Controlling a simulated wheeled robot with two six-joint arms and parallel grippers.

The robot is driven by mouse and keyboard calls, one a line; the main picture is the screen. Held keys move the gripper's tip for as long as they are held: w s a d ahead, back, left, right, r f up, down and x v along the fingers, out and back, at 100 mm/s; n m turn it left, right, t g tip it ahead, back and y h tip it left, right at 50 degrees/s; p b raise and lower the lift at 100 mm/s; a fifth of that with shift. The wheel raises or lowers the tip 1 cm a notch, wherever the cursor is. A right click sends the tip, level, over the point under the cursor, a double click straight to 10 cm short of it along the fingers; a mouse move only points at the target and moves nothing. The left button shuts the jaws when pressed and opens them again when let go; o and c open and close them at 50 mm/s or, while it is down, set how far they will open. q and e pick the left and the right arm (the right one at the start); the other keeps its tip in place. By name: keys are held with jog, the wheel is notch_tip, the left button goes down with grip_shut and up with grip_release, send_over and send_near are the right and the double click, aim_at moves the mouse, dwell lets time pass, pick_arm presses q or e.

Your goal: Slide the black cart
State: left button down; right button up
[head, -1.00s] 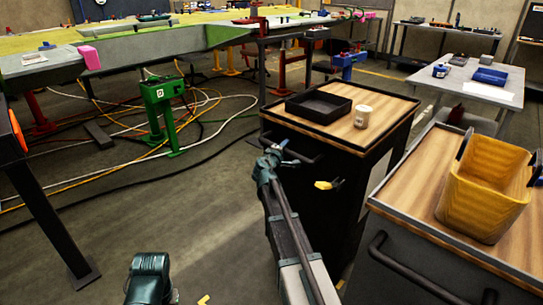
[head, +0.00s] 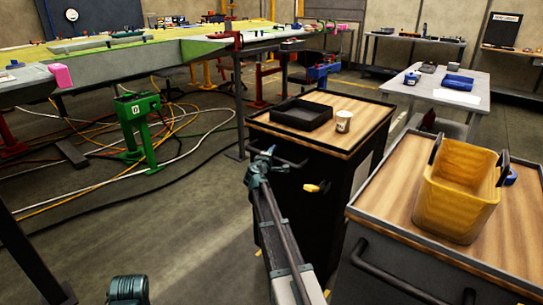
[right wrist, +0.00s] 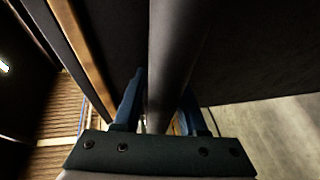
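The black cart (head: 292,205) stands in the middle of the head view, with a wood top and a dark handle bar on its near side. My right gripper (head: 264,158) is at the left end of that handle. In the right wrist view, the blue fingers of my right gripper (right wrist: 162,105) lie close on both sides of the dark handle bar (right wrist: 172,60), shut on it. My left gripper is not clearly visible; only a piece of my left arm shows at the bottom.
A black tray (head: 302,113) and a cup (head: 343,121) are on the black cart. To the right stands a grey cart (head: 395,262) with a yellow bin (head: 458,190). A green stand (head: 137,122) and loose cables (head: 185,145) are at left. Open floor (head: 195,225) lies left of the cart.

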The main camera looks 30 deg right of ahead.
jog(key=shift+o, duration=0.9)
jog(key=shift+a, duration=0.1)
jog(key=p+v, duration=0.2)
jog(key=v, duration=1.2)
jog(key=shift+w, duration=0.1)
jog(key=s+a+r+m+g+y+p, duration=0.1)
jog(key=s+a+r+g+y+p, duration=0.1)
jog(key=s+a+p, duration=0.6)
jog(key=s+a+r+m+g+y+p, duration=0.1)
jog(key=s+a+r+g+y+p, duration=0.2)
jog(key=s+a+p, duration=0.6)
jog(key=s+a+r+m+g+y+p, duration=0.1)
jog(key=s+a+g+y+p, duration=0.4)
jog(key=a, duration=1.5)
jog(key=s+r+g+p, duration=0.1)
jog(key=s+p, duration=0.2)
jog(key=s, duration=0.3)
jog(key=shift+s+r+m+y+p, duration=0.15)
jog(key=shift+s+m+y+p, duration=0.15)
jog(key=shift+m, duration=0.1)
